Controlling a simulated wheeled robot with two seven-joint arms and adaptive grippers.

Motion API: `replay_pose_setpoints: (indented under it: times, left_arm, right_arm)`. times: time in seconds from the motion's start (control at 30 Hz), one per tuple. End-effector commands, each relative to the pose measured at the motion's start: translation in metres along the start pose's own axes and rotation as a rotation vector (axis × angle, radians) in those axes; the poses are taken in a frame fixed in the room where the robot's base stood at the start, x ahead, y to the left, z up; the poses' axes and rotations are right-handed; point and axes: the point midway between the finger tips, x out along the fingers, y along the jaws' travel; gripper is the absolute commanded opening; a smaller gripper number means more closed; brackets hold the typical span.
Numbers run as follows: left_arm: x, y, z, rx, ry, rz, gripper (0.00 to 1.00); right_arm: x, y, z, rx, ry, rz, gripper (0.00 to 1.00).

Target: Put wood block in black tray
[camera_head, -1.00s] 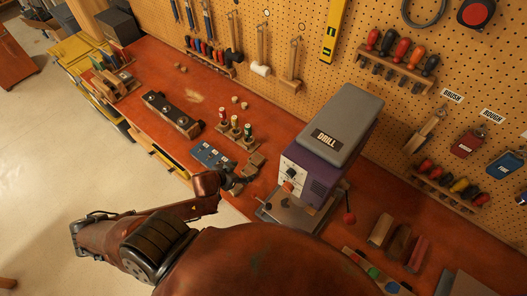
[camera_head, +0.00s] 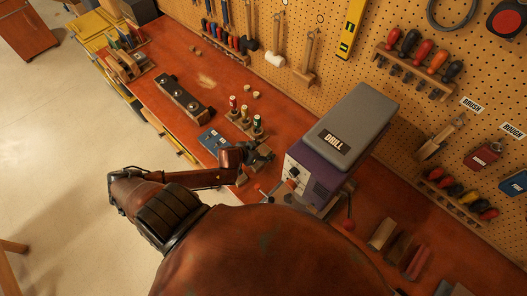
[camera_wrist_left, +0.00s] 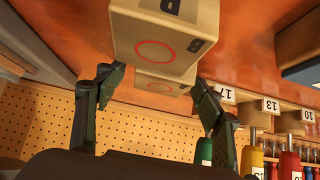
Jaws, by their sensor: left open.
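A pale wood block (camera_wrist_left: 165,42) with a red ring and black letters is in the left wrist view, at the top, just beyond and between my open fingers. A second pale block face (camera_wrist_left: 160,85) shows behind it. My left gripper (camera_wrist_left: 158,95) is open and empty. In the head view, my left gripper (camera_head: 259,156) is low over the red bench, left of the drill, and largely hides the blocks there. My right gripper is not in view.
The drill press (camera_head: 342,140) stands close right of my left gripper. The pegboard (camera_head: 300,25) borders the bench at the back.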

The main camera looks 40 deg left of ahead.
Motion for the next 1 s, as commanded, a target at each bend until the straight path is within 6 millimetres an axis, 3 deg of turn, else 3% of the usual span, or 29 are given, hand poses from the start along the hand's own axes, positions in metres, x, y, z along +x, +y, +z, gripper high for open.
replay_pose_setpoints:
  times: [0.2, 0.83, 1.0]
  left_arm:
    - [0.001, 0.0, 0.0, 0.0, 0.0, 0.0, 0.62]
    - [0.0, 0.0, 0.0, 0.0, 0.0, 0.0, 0.19]
    - [0.0, 0.0, 0.0, 0.0, 0.001, 0.0, 0.17]
  right_arm:
    - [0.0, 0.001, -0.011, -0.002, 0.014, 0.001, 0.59]
    - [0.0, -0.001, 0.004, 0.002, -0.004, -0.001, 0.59]
    - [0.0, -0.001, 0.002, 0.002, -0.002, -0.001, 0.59]
